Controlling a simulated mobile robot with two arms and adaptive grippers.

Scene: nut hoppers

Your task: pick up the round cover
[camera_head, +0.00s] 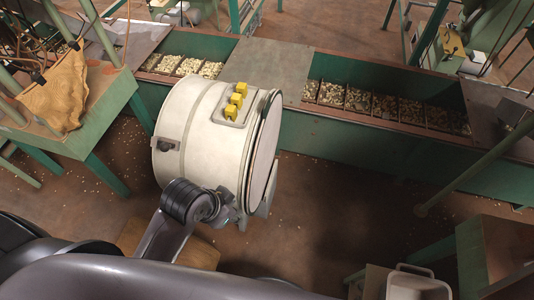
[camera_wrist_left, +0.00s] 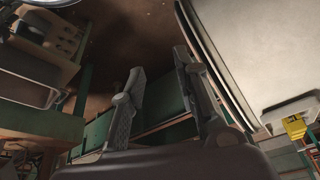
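A large cream-white drum (camera_head: 205,130) with yellow tabs (camera_head: 237,101) lies on its side in the middle of the head view. The round cover (camera_head: 265,150) is the pale disc at its right end, seen at a steep angle. My left gripper (camera_head: 245,214) is at the lower edge of that end, its fingers partly hidden. In the left wrist view my left gripper (camera_wrist_left: 163,98) has its fingers apart, with nothing visible held between them. The drum (camera_wrist_left: 265,50) fills the right side there, close to one finger; contact cannot be told. My right gripper is not in view.
A long green trough (camera_head: 330,130) with bins of nuts (camera_head: 385,106) runs behind the drum. A green table (camera_head: 85,125) with a brown sack (camera_head: 57,92) stands at left. A pale bin (camera_head: 418,285) is at lower right. Brown floor shows right of the drum.

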